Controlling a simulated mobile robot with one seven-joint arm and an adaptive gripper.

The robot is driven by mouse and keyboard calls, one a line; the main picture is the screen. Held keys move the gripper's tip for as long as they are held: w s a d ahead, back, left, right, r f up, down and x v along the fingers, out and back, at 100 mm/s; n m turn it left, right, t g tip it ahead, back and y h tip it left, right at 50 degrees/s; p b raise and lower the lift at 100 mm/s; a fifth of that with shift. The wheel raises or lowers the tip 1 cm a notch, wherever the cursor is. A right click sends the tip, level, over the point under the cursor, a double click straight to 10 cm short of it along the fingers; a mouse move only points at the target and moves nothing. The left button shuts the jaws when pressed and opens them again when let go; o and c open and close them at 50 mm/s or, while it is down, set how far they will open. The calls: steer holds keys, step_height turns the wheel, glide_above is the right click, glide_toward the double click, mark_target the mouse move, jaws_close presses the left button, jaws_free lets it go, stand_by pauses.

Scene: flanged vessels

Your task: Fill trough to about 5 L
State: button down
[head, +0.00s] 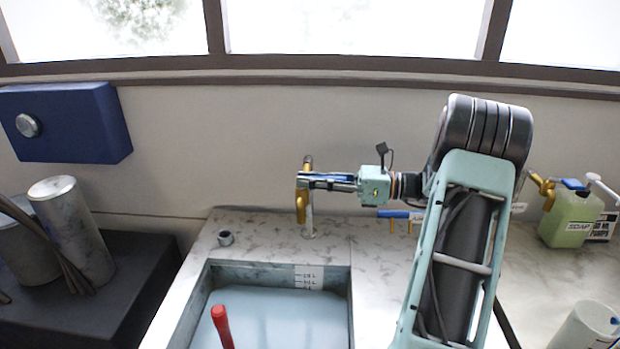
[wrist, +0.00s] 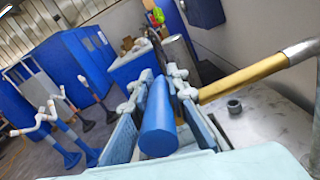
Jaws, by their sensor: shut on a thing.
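The trough (head: 205,275) is a rectangular basin set in the marbled counter, with pale blue liquid (head: 270,318) inside. A white scale (head: 308,278) is on its back wall; I cannot read its figures or the exact level. A brass tap (head: 302,205) stands behind the trough; its brass pipe (wrist: 245,78) also shows in the wrist view. My gripper (head: 310,181) is at the top of the tap, shut on the blue tap handle (wrist: 158,120), which lies between the fingers. I cannot make out a stream below the spout.
A red handle (head: 222,327) sticks up at the trough's front. A small metal ring (head: 226,239) sits on the counter left of the tap. Metal cylinders (head: 70,230) stand at left under a blue wall box (head: 65,122). A green soap container (head: 570,217) is at right.

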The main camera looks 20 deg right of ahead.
steer(key=shift+n+g+y, duration=0.3)
steer(key=shift+n+g, duration=0.1)
steer(key=shift+g, duration=0.2)
steer(key=c, duration=1.8)
jaws_free()
steer(key=shift+d, duration=0.1)
steer(key=v, duration=1.2)
